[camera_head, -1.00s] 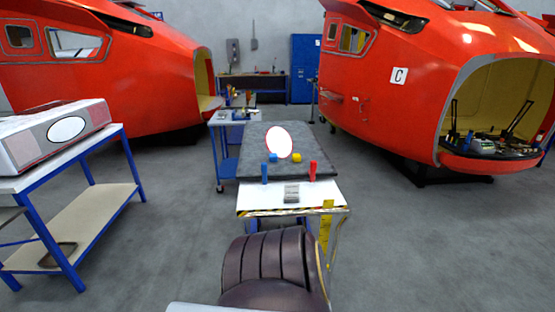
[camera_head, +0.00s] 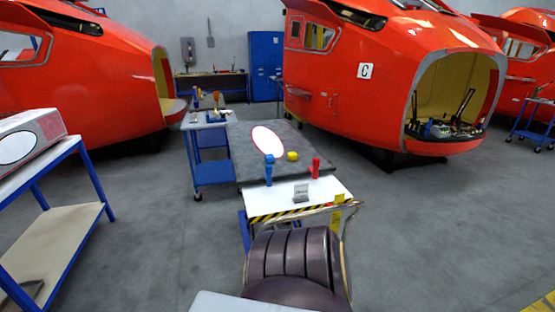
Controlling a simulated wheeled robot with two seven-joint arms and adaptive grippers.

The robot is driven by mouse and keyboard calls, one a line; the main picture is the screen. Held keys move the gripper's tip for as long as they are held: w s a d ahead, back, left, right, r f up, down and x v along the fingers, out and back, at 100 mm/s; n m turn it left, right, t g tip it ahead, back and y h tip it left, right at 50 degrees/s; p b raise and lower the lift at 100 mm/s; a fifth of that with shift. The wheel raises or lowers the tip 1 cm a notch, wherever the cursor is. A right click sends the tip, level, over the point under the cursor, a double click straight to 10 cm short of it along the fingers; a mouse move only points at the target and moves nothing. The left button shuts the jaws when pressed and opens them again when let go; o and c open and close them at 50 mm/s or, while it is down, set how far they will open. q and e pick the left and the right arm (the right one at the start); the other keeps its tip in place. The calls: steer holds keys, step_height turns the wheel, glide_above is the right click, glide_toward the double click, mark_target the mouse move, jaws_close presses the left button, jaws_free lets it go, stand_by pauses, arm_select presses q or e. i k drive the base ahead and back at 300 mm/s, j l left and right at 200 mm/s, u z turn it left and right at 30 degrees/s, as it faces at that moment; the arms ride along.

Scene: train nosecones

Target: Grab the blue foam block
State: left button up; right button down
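A small blue block (camera_head: 269,157) lies on the grey-topped table (camera_head: 318,170) in the middle of the view, beside a white oval with a red rim (camera_head: 268,145). A blue upright object (camera_head: 268,175) stands just in front of it, and the two overlap in the picture. I cannot tell if they touch. A yellow block (camera_head: 292,156) lies to the right. Neither of my grippers is in view.
A red upright object (camera_head: 316,168) stands at right. A blue-framed table (camera_head: 60,215) is at left. Floor is open at right.

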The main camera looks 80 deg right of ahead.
mark_target(269, 158)
steer(key=i+z, duration=1.15)
steer(key=i+j+z, duration=0.25)
steer(key=z, duration=0.15)
steer(key=i+z, duration=0.25)
steer(key=z, duration=0.15)
steer(key=i+z, duration=0.25)
steer(key=z, duration=0.15)
steer(key=i+j+z, duration=0.2)
steer(key=z, duration=0.2)
steer(key=i+j+z, duration=0.2)
steer(key=z, duration=0.2)
